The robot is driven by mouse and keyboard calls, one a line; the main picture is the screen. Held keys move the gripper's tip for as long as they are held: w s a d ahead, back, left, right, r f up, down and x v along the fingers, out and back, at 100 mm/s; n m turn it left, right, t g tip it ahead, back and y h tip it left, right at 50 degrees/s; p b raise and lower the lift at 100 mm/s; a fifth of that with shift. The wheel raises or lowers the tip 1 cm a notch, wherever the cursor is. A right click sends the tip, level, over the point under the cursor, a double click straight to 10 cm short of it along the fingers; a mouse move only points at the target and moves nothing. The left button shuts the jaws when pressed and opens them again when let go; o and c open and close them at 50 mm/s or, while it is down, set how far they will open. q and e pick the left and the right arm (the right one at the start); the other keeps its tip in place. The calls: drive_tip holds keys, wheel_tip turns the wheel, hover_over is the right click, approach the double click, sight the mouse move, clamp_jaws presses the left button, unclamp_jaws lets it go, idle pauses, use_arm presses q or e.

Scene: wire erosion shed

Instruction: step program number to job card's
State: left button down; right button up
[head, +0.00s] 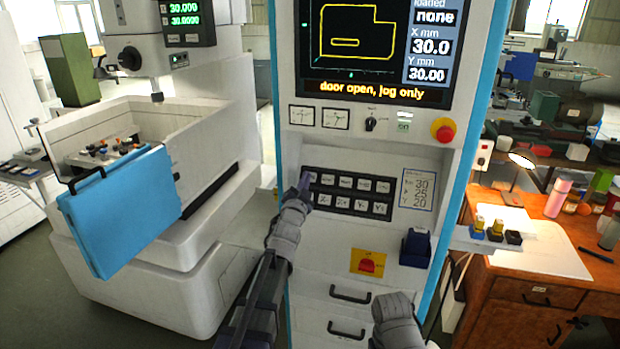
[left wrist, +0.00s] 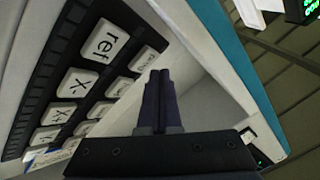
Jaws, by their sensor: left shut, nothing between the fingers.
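The machine's control keypad (head: 348,207) has two rows of white keys on a dark strip. In the left wrist view, keys marked "ref" (left wrist: 103,40), "X-" (left wrist: 77,82) and "X+" (left wrist: 58,113) show. My left gripper (head: 305,183) is shut and empty at the keypad's upper left end; it also shows in the left wrist view (left wrist: 160,80), beside the keys. Whether it touches a key I cannot tell. The job card (head: 417,190) right of the keypad reads 30, 25, 20. The screen (head: 360,45) reads "loaded none", X 30.0, Y 30.00 and "door open, jog only".
A red emergency button (head: 444,130) and small dials sit above the keypad. A dark blue holder (head: 415,247) juts out below the card. The blue machine door (head: 120,210) stands at left. An orange desk (head: 540,290) with a lamp is at right.

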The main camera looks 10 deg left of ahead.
use_arm(q)
drive_tip(key=shift+w, duration=0.1)
idle(0.7)
drive_tip(key=shift+w+f, duration=0.25)
drive_tip(key=shift+w, duration=0.05)
drive_tip(key=shift+w+f+b, duration=0.25)
drive_tip(key=shift+w+b, duration=0.05)
drive_tip(key=shift+b, duration=0.2)
idle(0.6)
drive_tip(key=shift+s+r, duration=0.15)
drive_tip(key=shift+s+r+p, duration=0.35)
drive_tip(key=shift+s+p, duration=0.15)
drive_tip(key=shift+s, duration=0.05)
drive_tip(key=shift+w+f, duration=0.1)
drive_tip(key=shift+w, duration=0.05)
idle(0.5)
drive_tip(key=shift+w+f, duration=0.15)
drive_tip(key=shift+w, duration=0.1)
drive_tip(key=shift+w+f+b, duration=0.15)
drive_tip(key=shift+w+b, duration=0.05)
drive_tip(key=shift+b, duration=0.25)
idle(0.9)
drive_tip(key=shift+s+r+p, duration=0.4)
drive_tip(key=shift+s+p, duration=0.05)
drive_tip(key=shift+s, duration=0.15)
